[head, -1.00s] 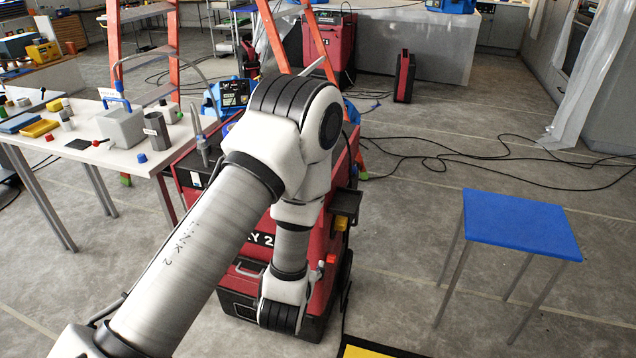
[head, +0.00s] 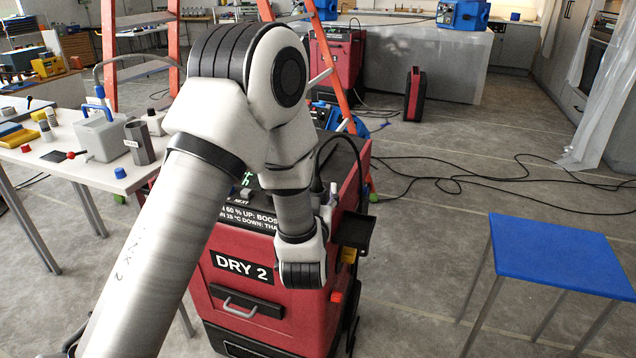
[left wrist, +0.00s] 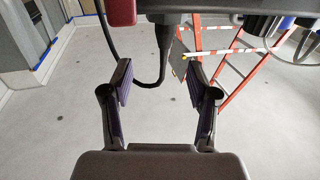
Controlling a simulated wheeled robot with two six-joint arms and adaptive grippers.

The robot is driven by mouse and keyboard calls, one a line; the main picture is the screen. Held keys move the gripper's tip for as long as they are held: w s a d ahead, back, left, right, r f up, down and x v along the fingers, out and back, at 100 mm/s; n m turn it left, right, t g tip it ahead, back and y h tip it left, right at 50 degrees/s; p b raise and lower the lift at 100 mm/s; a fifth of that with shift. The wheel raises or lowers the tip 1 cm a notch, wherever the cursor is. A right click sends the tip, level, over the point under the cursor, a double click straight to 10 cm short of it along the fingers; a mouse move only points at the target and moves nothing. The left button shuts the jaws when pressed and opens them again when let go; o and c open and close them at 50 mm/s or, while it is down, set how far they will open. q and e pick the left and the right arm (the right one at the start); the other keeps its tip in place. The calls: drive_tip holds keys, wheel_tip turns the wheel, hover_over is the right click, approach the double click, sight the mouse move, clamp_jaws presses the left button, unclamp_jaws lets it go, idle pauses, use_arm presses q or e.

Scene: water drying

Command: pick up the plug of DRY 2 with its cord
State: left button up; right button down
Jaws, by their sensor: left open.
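In the left wrist view a black plug (left wrist: 164,36) hangs down from a dark part at the top edge. Its black cord (left wrist: 147,85) leaves the plug's lower end and loops up to the left. My left gripper (left wrist: 158,78) is open, its two fingers on either side of the lower cord in the picture; whether they touch it I cannot tell. In the head view my arm links hide most of this gripper. My right gripper is not in view.
A black bracket (head: 354,231) juts from DRY 2's right side. An orange ladder (head: 343,85) stands behind it. A white table (head: 95,170) with several items is at left, a blue-topped table (head: 560,255) at right. Black cables (head: 450,180) lie on the floor.

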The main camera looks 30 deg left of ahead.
use_arm(q)
drive_tip(key=x, duration=0.5)
drive_tip(key=shift+w+a+f+p, duration=0.1)
drive_tip(key=shift+a+f+p, duration=0.25)
drive_tip(key=shift+a, duration=0.1)
drive_tip(key=shift+d+r, duration=0.15)
drive_tip(key=shift+c, duration=0.3)
clamp_jaws()
